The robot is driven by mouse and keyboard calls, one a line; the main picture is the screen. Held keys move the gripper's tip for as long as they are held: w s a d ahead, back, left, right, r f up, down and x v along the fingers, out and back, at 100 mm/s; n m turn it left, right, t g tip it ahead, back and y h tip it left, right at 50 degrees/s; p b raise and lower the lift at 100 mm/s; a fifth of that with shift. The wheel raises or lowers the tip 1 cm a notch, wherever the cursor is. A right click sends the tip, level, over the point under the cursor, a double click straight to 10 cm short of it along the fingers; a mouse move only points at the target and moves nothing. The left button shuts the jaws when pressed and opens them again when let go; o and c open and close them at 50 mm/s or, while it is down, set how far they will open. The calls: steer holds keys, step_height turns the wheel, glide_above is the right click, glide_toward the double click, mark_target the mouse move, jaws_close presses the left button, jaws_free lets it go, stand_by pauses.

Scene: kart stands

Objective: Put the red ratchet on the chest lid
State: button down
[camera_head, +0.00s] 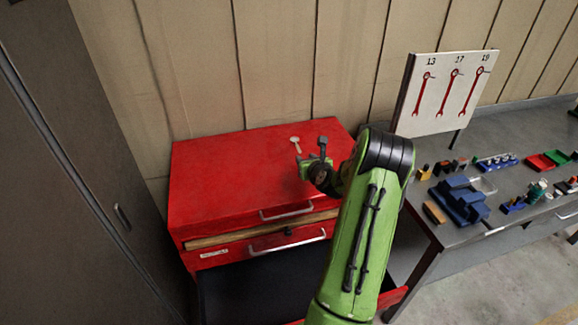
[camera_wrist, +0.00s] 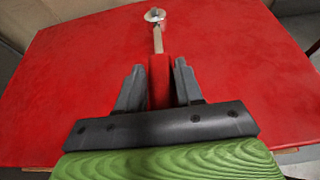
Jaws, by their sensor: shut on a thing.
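The red ratchet (camera_wrist: 160,82) has a red handle, a pale shaft and a round silver head. In the wrist view its handle lies between the two dark fingers of my gripper (camera_wrist: 159,68), which is shut on it, and its head points away from me. In the head view the pale shaft and head of the ratchet (camera_head: 296,144) show just beyond my gripper (camera_head: 303,160). The chest lid (camera_head: 230,170) is the red top of the tool chest, flat and bare. The ratchet is over the lid; I cannot tell whether it touches it.
A drawer (camera_head: 260,285) low on the chest stands open below the lid. To the right, a grey workbench (camera_head: 510,200) carries blue blocks (camera_head: 461,198), several small parts and a board (camera_head: 448,90) with red wrenches. A dark cabinet (camera_head: 70,200) stands at the left. The lid's left side is clear.

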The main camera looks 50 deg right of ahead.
steer(key=f, duration=0.6)
steer(key=shift+w+d, duration=0.1)
steer(key=shift+w, duration=0.25)
steer(key=shift+s, duration=0.15)
steer(key=shift+f, duration=0.2)
steer(key=c, duration=0.7)
jaws_free()
steer(key=shift+c, duration=0.2)
steer(key=shift+r, duration=0.1)
